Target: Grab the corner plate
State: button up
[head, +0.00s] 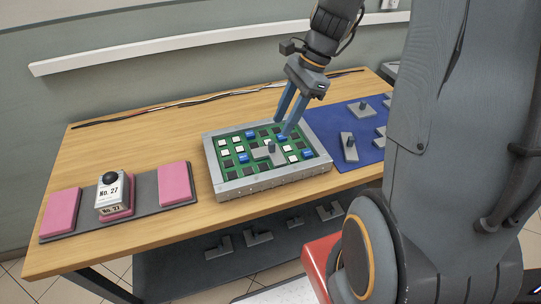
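My gripper (284,128) has two blue fingers standing apart, with nothing visible between them. It points down over the far part of a grey-framed tray (231,190) with a green board inside. A grey plate (262,153) with a dark knob lies on the board, just below and left of the fingertips in the picture. More grey plates with knobs lie on a blue mat (373,151) to the right, one of them near the tray (349,150). I cannot tell for sure which plate is the corner plate. My arm hides part of the mat's right side.
White, black and blue squares cover the board. On the left, a dark strip (149,196) bears pink pads and a white block marked "No. 27" (113,198) with a black ball on top. Cables (180,106) run along the table's back edge. More grey plates lie on a lower shelf (180,262).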

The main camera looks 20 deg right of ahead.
aim_at(270, 143)
jog(key=x, duration=0.2)
jog(key=p+x, duration=0.1)
jog(key=x, duration=0.4)
jog(key=shift+w+a+f, duration=0.1)
jog(key=shift+w+a, duration=0.1)
jog(key=shift+a, duration=0.2)
grip_shut()
